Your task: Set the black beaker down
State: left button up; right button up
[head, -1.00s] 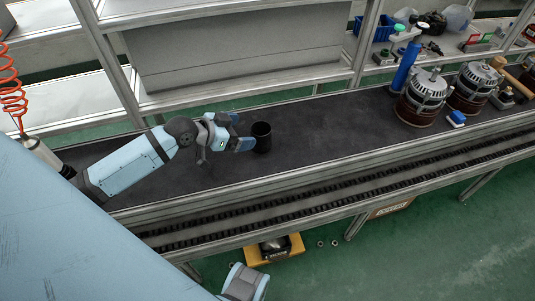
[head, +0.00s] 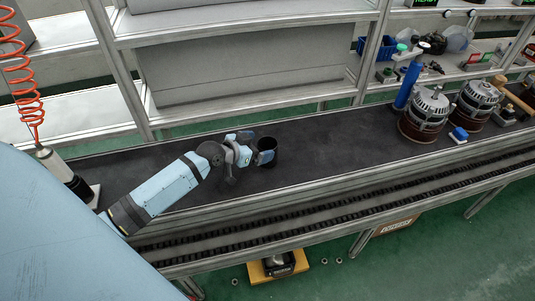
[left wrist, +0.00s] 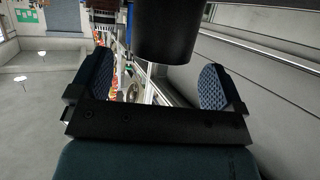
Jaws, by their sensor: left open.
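The black beaker (head: 268,143) appears upright on the dark bench top (head: 330,150) in the head view, left of the middle. My left gripper (head: 255,147) is at the beaker's left side, with its fingers apart; one blue finger overlaps the beaker's front in the picture. In the left wrist view the beaker (left wrist: 168,30) fills the top middle, just beyond the two open fingers (left wrist: 155,82), and its sides are clear of both pads. Whether its base touches the bench is hard to tell. My right gripper is not in view.
Two alternators (head: 425,112) (head: 478,100) stand on the bench at the right, with a blue bottle (head: 408,82) and a small blue block (head: 459,134) nearby. A roller track (head: 330,208) runs along the front. The bench between beaker and alternators is clear.

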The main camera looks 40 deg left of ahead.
aim_at(274, 142)
pick_arm(q)
jog(key=x, duration=0.4)
jog(key=shift+w, duration=0.2)
jog(key=shift+a, duration=0.1)
jog(key=c, duration=1.1)
